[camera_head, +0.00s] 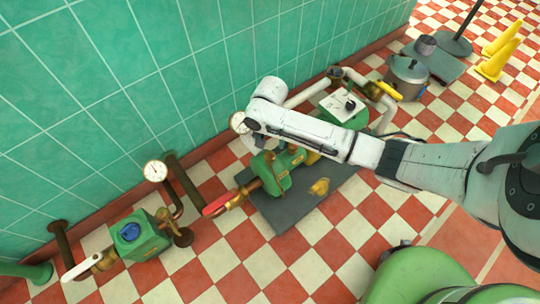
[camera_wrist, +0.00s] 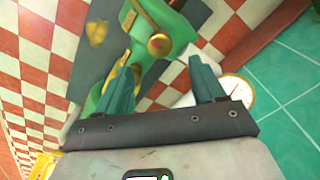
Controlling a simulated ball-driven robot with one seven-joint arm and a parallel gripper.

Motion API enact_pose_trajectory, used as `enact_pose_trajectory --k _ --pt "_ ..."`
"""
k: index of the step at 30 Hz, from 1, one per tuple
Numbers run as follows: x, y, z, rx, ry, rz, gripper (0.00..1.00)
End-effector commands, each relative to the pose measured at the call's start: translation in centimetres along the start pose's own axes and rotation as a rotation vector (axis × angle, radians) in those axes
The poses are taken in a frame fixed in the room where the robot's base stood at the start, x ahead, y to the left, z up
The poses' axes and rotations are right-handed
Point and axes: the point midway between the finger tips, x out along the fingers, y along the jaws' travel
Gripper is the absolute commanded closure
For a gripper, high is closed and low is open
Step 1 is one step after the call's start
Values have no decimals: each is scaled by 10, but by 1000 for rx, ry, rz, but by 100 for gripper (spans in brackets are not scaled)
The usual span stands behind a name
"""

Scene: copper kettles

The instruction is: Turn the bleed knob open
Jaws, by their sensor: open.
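A green pump (camera_head: 275,178) stands on a dark grey slab near the tiled wall. In the wrist view, the green pump body (camera_wrist: 178,30) carries a round brass knob (camera_wrist: 159,46) with a small red mark; this looks like the bleed knob, though no label shows. My gripper (camera_wrist: 160,68) is open and empty, its two teal fingers apart on either side of the space below the brass knob, with no visible contact. In the head view my white wrist is above the pump and hides the fingers.
A pressure gauge (camera_wrist: 238,90) is close beside the right finger. A red lever (camera_head: 219,203), a green box with a blue knob (camera_head: 129,231) and another gauge (camera_head: 155,171) stand left. A white-topped unit (camera_head: 341,105) and pot (camera_head: 407,75) stand beyond. Checkered floor in front is clear.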

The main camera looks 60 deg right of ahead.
Motion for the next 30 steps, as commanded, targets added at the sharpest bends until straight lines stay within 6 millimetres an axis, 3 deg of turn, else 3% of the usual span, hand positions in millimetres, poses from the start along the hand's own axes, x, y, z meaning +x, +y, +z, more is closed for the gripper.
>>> enact_pose_trajectory --k 3,12,26,30 --pt "29 0 1 -2 -1 2 31" --pt "74 0 1 -2 -1 2 31" --pt "84 0 0 -3 0 1 31" --pt "84 0 0 -3 0 1 43"
